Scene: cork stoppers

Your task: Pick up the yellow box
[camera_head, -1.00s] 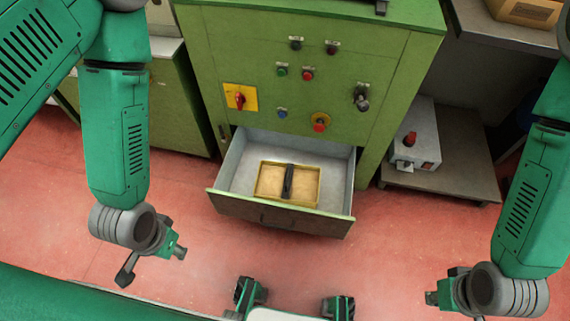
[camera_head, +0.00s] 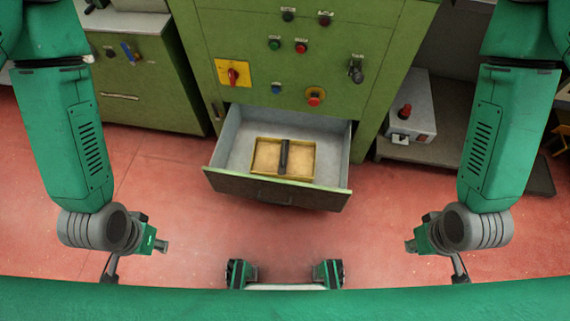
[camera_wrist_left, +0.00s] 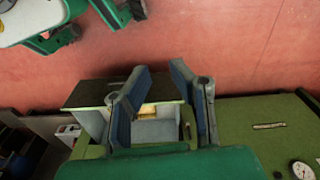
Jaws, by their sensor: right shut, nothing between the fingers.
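The yellow box (camera_head: 266,157) is shallow and open, with a dark bar-like handle (camera_head: 284,156) across its middle. It lies inside the pulled-out drawer (camera_head: 235,184) of the green cabinet. In the left wrist view, a small yellowish part of the box (camera_wrist_left: 148,109) shows between the fingers, mostly hidden. My left gripper (camera_head: 135,262) is open and empty, left of the drawer and apart from it. It also shows in the left wrist view (camera_wrist_left: 160,70) with its fingers spread. My right gripper (camera_head: 435,262) is shut and empty, right of the drawer and apart from it.
The green cabinet (camera_head: 300,75) has knobs and buttons above the drawer. A grey box with a red knob (camera_head: 412,112) stands on a low shelf at the right. Another green cabinet (camera_head: 150,85) stands at the left. The red floor (camera_head: 170,185) around the drawer is clear.

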